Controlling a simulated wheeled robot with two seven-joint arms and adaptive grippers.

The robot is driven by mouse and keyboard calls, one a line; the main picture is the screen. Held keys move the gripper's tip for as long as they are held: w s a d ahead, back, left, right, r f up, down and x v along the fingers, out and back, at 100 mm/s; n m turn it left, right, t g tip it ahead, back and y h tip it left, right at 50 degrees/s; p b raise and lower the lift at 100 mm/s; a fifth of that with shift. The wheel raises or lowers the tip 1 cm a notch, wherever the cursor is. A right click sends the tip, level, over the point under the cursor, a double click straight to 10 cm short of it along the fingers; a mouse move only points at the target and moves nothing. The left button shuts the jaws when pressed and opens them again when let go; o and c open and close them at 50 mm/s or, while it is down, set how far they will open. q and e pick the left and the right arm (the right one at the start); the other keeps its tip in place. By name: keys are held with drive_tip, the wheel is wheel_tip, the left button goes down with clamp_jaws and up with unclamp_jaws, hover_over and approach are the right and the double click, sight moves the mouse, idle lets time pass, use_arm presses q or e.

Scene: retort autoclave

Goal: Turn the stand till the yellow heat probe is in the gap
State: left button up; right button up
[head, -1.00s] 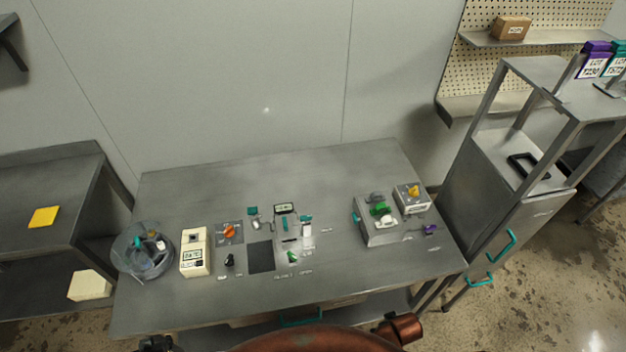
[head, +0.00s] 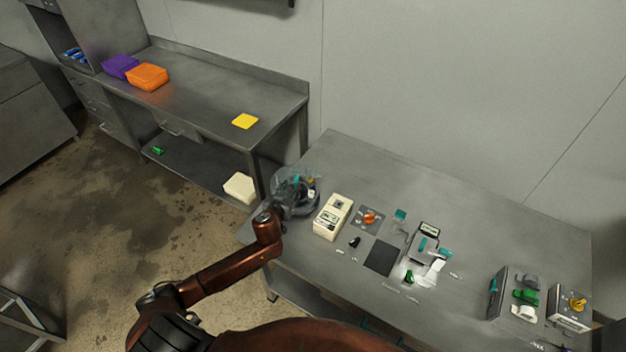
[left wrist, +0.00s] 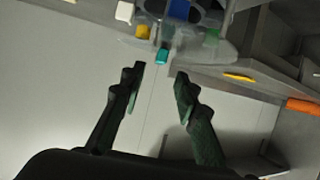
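The round, see-through grey stand (head: 312,205) is at the left end of the table, with small coloured pieces in it. In the left wrist view the stand (left wrist: 190,42) fills the top middle. A yellow piece (left wrist: 142,32), likely the yellow heat probe, shows on its left side, between a white piece (left wrist: 124,12) and a teal piece (left wrist: 162,56). I cannot make out the gap. My left gripper (left wrist: 160,76) is open and empty, its fingertips apart from the stand. In the head view it overlaps the stand's near left side. My right gripper is out of view.
A cream box device (head: 333,217) stands just right of the stand. Several small parts and a dark pad (head: 381,258) lie farther right. A side bench (head: 205,95) at the back left holds a yellow pad (head: 245,121) and an orange block (head: 147,76).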

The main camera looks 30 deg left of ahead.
sight(296, 179)
use_arm(q)
drive_tip(key=x, duration=0.7)
drive_tip(key=shift+w, duration=0.25)
clamp_jaws()
idle(0.5)
